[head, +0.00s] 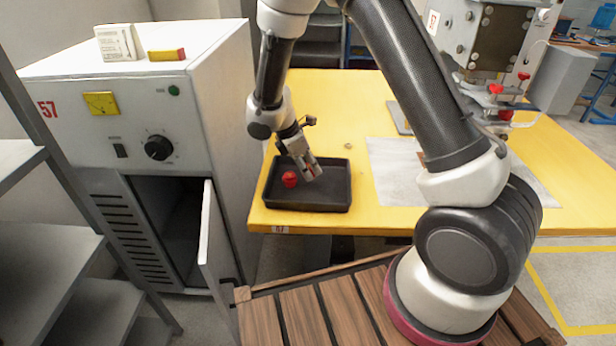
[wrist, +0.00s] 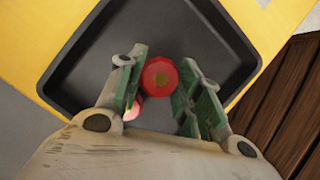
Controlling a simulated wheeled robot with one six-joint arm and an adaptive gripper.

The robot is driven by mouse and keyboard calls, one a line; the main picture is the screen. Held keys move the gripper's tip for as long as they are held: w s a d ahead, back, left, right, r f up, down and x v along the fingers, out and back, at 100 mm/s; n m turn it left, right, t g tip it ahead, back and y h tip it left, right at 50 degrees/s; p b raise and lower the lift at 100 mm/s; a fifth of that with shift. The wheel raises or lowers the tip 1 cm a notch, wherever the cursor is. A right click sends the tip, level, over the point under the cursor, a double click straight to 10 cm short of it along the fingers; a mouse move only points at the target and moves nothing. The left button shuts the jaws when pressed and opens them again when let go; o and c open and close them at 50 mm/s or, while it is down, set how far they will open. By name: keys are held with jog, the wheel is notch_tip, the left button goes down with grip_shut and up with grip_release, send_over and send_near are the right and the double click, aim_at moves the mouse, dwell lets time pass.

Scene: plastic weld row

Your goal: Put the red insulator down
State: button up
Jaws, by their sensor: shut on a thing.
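In the head view my gripper (head: 312,172) points down over the black tray (head: 308,207), shut on this insulator, which the fingers mostly hide. A second red piece (head: 289,179) lies in the tray just left of the gripper. In the wrist view this second piece (wrist: 133,110) is partly hidden by the left finger. I cannot tell whether the held insulator touches the tray floor.
The tray stands on a yellow table (head: 350,100) near its front left corner. A grey cabinet (head: 228,100) with its door (head: 212,240) ajar stands close on the left. A grey sheet (head: 395,185) and a metal press (head: 490,40) are to the right.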

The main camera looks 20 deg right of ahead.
jog(key=shift+f, duration=1.85)
jog(key=o, duration=1)
jog(key=shift+f, duration=0.1)
jog(key=v, duration=1.2)
jog(key=shift+r, duration=0.25)
